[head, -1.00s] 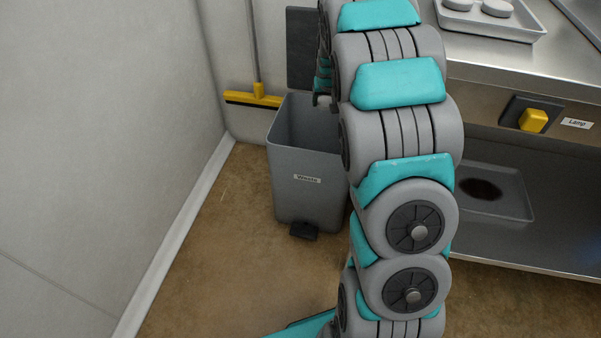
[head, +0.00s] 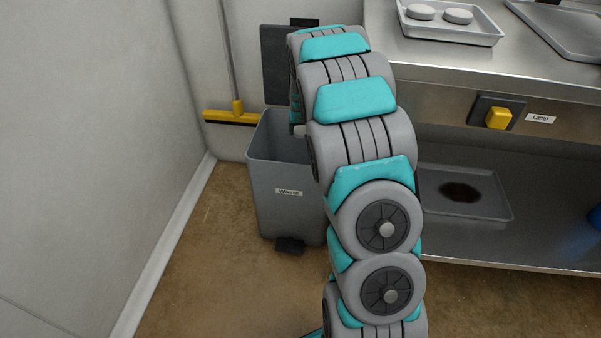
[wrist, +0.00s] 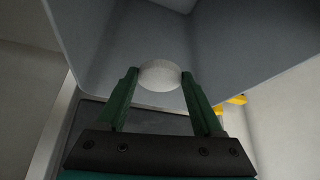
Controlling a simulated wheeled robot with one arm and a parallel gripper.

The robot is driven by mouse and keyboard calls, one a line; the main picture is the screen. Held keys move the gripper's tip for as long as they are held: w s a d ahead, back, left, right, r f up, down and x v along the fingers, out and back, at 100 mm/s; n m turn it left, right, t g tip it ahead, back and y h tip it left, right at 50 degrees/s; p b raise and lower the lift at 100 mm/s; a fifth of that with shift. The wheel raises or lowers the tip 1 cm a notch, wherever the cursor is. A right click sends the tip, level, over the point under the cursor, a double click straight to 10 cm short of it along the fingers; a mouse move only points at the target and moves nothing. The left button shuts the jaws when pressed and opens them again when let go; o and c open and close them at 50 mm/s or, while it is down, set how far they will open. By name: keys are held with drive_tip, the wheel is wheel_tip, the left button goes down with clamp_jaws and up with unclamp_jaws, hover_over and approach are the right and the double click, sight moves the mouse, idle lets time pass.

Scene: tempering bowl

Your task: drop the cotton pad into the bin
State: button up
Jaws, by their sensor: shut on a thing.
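The grey bin (head: 284,200), labelled "Waste", stands on the floor by the wall with its dark lid (head: 287,62) raised. In the wrist view the bin's inner walls (wrist: 110,35) fill the upper part. The white round cotton pad (wrist: 160,76) is held between the tips of my gripper (wrist: 160,84), which is shut on it. The pad appears over or inside the bin's opening; its exact depth cannot be told. In the head view my arm hides the gripper, the pad and the right part of the bin.
A steel counter (head: 450,60) at the right carries a white tray (head: 462,35) with two white round pieces. A yellow lamp switch (head: 497,118) is on its front. A lower shelf holds a tray (head: 490,192) with a dark stain. A yellow squeegee (head: 232,115) leans left of the bin.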

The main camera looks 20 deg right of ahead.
drive_tip(key=o, duration=1.2)
drive_tip(key=shift+r, duration=0.15)
